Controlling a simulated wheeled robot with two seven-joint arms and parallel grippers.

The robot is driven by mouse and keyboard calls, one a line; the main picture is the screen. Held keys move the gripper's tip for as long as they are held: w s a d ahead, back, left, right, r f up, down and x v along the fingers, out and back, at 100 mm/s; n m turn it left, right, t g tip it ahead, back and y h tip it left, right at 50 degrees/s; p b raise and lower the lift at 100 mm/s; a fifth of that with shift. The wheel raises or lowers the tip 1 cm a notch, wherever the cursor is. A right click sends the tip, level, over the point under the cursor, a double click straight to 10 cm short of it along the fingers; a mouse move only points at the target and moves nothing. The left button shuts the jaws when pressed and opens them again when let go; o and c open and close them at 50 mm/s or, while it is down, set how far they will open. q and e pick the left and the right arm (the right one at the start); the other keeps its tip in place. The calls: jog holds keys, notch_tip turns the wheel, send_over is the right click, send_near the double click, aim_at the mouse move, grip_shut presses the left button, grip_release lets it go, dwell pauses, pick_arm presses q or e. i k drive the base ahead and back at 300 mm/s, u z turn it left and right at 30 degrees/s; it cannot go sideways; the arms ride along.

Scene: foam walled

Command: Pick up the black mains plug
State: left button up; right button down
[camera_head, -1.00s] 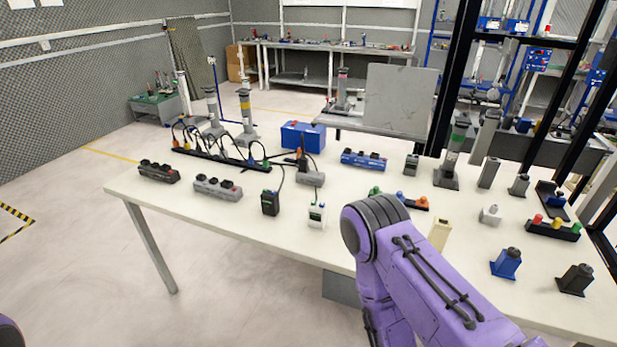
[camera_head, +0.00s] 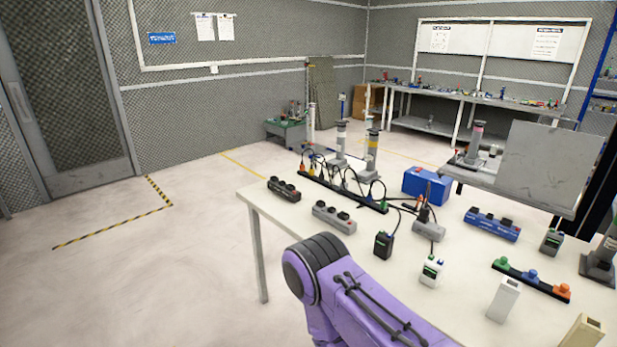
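Several plugs with cables stand in a long black power strip (camera_head: 342,191) on the far left part of the table. Some are orange or blue; dark ones among them are too small to tell apart. A dark plug with a reddish part (camera_head: 424,214) stands upright at a grey socket block (camera_head: 429,231), with a black cable by it. I cannot tell which is the black mains plug. One purple arm of mine crosses the bottom middle of the view, in front of the table's near edge. Neither gripper shows in the view.
The white table (camera_head: 283,226) also bears a black box with a green mark (camera_head: 384,245), a white box (camera_head: 431,271), a grey socket strip (camera_head: 334,218), a blue strip (camera_head: 491,224) and a blue case (camera_head: 427,186). The floor left of the table is open.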

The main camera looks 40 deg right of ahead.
aim_at(424, 212)
jog(key=u, duration=0.9)
jog(key=i, duration=1.55)
jog(key=z, duration=2.45)
